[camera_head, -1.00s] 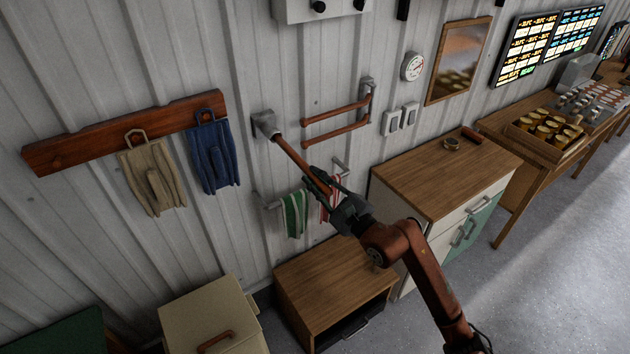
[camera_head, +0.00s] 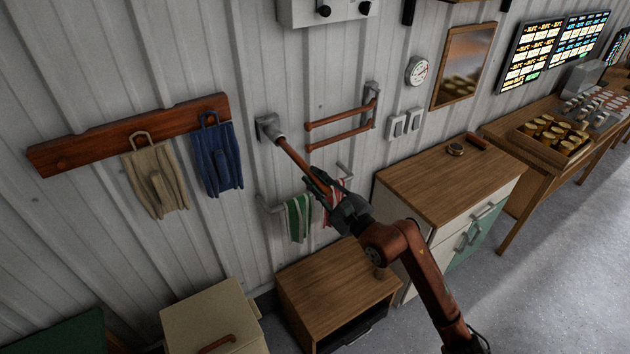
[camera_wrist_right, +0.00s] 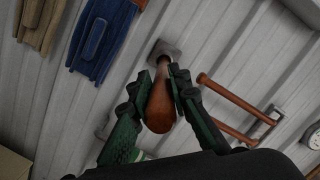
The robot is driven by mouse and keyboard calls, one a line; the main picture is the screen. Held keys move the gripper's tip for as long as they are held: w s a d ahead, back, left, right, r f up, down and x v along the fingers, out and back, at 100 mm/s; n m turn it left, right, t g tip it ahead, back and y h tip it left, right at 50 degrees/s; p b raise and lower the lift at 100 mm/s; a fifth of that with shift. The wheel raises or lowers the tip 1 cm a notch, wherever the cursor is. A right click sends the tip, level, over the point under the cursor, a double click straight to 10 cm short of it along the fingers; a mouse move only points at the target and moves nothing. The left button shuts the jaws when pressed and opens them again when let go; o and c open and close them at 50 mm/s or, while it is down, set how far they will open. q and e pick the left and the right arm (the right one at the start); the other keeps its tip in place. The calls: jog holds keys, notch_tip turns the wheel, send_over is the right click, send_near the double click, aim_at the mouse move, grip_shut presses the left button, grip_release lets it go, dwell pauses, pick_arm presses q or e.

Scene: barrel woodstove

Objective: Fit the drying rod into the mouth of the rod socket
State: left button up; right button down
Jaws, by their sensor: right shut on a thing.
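The drying rod (camera_head: 295,156) is a reddish-brown wooden rod that slants down and right from the wall. The rod socket (camera_head: 269,128) is a grey metal fitting on the corrugated wall. The rod's far end meets the socket's mouth; how deep it sits is hidden. My right gripper (camera_head: 322,185) is shut on the rod near its lower end. In the right wrist view the rod (camera_wrist_right: 160,108) lies between the two dark green fingers of the gripper (camera_wrist_right: 160,85), its far end at the socket (camera_wrist_right: 165,49). My left gripper is not in view.
Two wooden rails (camera_head: 340,130) are on the wall right of the socket. A towel rail with striped towels (camera_head: 298,218) hangs below. A wooden cabinet (camera_head: 335,280) stands beneath; a wider one (camera_head: 440,180) is at right.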

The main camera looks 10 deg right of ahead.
aim_at(331, 194)
jog(key=c, duration=1.7)
grip_release()
jog(key=shift+c, duration=0.2)
jog(key=shift+s+d, duration=0.1)
jog(key=shift+v, duration=2.9)
jog(key=shift+s, duration=0.1)
jog(key=v, duration=1.1)
jog(key=shift+s+d, duration=0.2)
jog(key=shift+s, duration=0.2)
